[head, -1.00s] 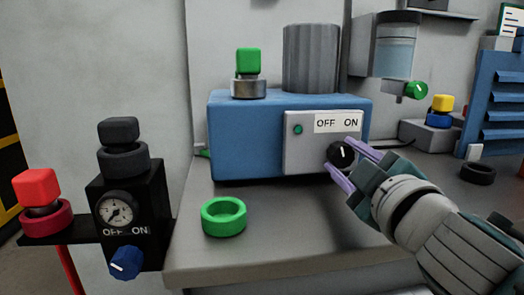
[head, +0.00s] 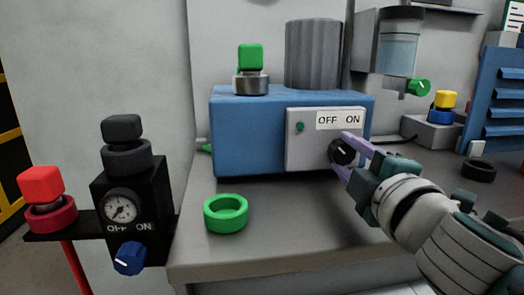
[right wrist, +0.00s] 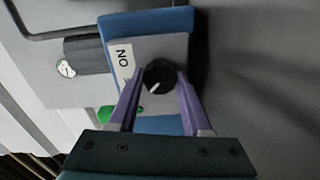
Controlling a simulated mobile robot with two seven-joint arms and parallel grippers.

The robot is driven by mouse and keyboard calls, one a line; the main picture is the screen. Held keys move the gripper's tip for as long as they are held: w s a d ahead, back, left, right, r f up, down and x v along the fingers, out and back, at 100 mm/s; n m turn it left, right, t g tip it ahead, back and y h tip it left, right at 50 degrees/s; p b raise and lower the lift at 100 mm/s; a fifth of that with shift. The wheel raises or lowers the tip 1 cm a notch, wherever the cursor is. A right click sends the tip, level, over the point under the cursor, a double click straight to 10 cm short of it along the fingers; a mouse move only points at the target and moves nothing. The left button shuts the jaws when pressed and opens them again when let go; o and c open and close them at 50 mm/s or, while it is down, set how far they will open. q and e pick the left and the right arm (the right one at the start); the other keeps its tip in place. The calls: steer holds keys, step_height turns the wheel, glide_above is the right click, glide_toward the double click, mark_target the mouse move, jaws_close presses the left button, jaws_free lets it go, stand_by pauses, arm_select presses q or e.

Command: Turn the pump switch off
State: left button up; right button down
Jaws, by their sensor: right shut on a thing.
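The pump is a blue box (head: 245,135) with a ribbed grey cylinder (head: 313,55) on top, on the bench. Its pale front panel (head: 310,155) carries an OFF/ON label (head: 341,120), OFF left and ON right, and a small green lamp (head: 300,127). The black switch knob (head: 342,150) sits below the label. Its white mark leans up and left, towards OFF. My right gripper (head: 342,153) is shut on the knob, fingers on either side. The right wrist view shows the knob (right wrist: 159,77) between both fingertips. My left gripper is not in view.
A black regulator (head: 125,215) with a gauge, its own OFF/ON label and a blue knob (head: 129,258) stands at left. A green ring (head: 226,213) lies on the bench before the pump. A black ring (head: 478,170) lies at right.

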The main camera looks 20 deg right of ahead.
steer(key=shift+c, duration=1.7)
jaws_free()
steer(key=shift+s, duration=0.1)
steer(key=b+v, duration=0.1)
steer(key=v, duration=0.8)
steer(key=shift+s+a, duration=0.15)
steer(key=shift+s, duration=0.2)
